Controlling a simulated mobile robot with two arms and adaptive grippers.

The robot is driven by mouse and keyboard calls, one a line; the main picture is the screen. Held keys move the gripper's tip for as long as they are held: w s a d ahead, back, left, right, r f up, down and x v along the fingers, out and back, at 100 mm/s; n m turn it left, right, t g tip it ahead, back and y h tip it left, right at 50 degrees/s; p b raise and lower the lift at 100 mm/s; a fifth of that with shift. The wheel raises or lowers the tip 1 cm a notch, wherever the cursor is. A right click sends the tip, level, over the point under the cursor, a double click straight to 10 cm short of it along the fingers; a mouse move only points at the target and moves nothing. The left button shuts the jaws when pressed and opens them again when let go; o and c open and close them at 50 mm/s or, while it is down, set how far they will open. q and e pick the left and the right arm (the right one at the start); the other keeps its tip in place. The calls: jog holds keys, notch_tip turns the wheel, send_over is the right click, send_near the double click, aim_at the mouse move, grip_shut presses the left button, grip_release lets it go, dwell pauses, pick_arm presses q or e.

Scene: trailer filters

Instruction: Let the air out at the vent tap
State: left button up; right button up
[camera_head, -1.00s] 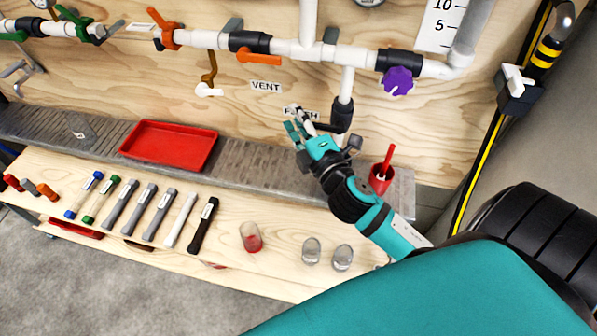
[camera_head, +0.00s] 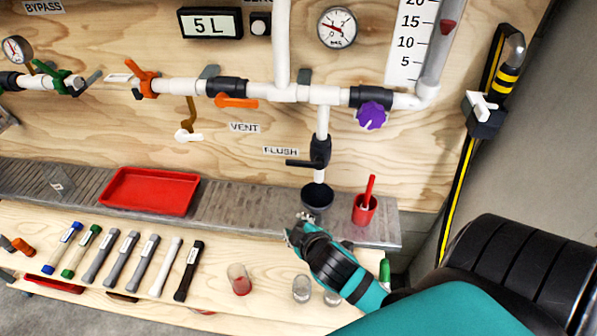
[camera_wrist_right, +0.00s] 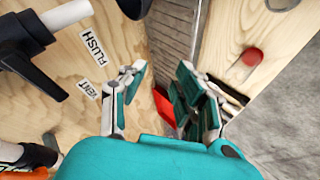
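The VENT label (camera_head: 245,127) is on the wooden panel, below the white pipe run. Just above it is an orange lever (camera_head: 236,102) on a black pipe fitting. Left of the label, a brass-coloured piece with a white end (camera_head: 188,135) hangs from the pipe. The VENT label also shows in the right wrist view (camera_wrist_right: 90,90). My right gripper (camera_head: 298,228) is below the panel fittings, near the front edge of the grey ledge and well away from the label. In the wrist view its fingers (camera_wrist_right: 161,72) are spread with nothing between them. My left gripper is out of view.
The black flush lever (camera_head: 303,163) and a dark drain cup (camera_head: 317,196) are above my right gripper. A red cup (camera_head: 364,210) stands right of it. A red tray (camera_head: 150,190) and several tubes lie left. A purple knob (camera_head: 371,116) sits at upper right.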

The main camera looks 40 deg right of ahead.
jog(key=shift+s+f, duration=0.15)
jog(key=shift+f, duration=0.05)
dwell(0.3)
